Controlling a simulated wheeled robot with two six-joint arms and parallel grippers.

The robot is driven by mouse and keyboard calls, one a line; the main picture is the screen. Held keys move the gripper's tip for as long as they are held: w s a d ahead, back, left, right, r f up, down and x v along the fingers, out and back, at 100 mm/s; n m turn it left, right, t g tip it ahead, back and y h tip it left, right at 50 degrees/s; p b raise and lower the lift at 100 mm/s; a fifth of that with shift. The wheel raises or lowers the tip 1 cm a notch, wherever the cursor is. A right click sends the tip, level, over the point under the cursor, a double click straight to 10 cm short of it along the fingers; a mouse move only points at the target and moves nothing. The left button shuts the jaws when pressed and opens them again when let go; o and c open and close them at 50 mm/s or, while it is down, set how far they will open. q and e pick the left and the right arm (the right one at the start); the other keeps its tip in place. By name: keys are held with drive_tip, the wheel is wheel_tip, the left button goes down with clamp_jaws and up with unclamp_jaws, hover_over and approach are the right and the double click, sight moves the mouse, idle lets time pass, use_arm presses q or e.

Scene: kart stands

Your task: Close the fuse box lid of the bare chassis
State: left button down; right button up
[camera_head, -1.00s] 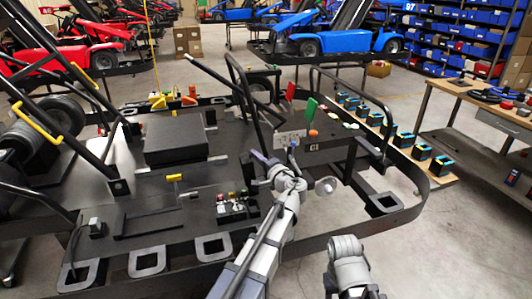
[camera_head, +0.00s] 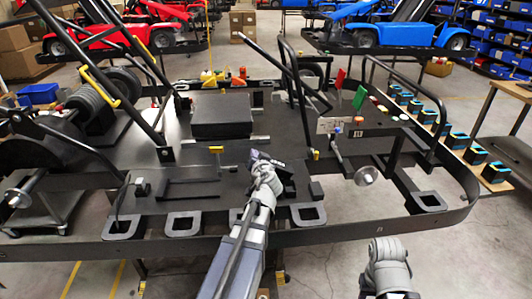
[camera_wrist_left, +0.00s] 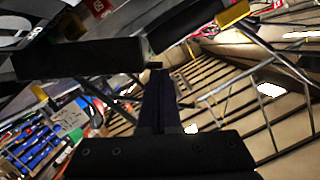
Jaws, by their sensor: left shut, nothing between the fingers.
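The bare chassis (camera_head: 140,228) is a flat black kart frame with raised black rails, across the middle of the head view. My left gripper (camera_head: 262,160) is over its front deck, with the fingers shut and empty. A black box-like part (camera_head: 287,180) shows just right of the gripper, where the fuse box is. The gripper and wrist hide most of it, and I cannot make out the lid's angle or whether the fingers touch it. In the left wrist view the shut dark fingers (camera_wrist_left: 158,100) point away from the camera, below a dark bar (camera_wrist_left: 80,58).
A flat black box (camera_head: 221,116) and a yellow-topped lever (camera_head: 216,149) stand on the deck. The near chassis rail lies under my left forearm.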

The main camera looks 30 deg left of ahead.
use_arm(q)
drive_tip(key=shift+s+a+f+n+h+b, duration=0.1)
drive_tip(key=shift+s+a+f+n+b, duration=0.3)
drive_tip(key=shift+f+b, duration=0.45)
drive_tip(key=shift+s+a+f+n+h+b, duration=0.1)
drive_tip(key=shift+s+a+f+n+b, duration=0.15)
drive_tip(key=shift+a+f+b, duration=0.55)
drive_tip(key=shift+s+a+f+n+h+b, duration=0.15)
drive_tip(key=shift+s+f+n+b, duration=0.25)
drive_tip(key=shift+f, duration=0.75)
use_arm(e)
drive_tip(key=shift+s+a+f, duration=0.1)
drive_tip(key=shift+a+f, duration=0.05)
drive_tip(key=shift+f, duration=1.15)
drive_tip(key=shift+s+a+f, duration=0.1)
drive_tip(key=shift+f, duration=1.15)
use_arm(q)
drive_tip(key=shift+w, duration=0.15)
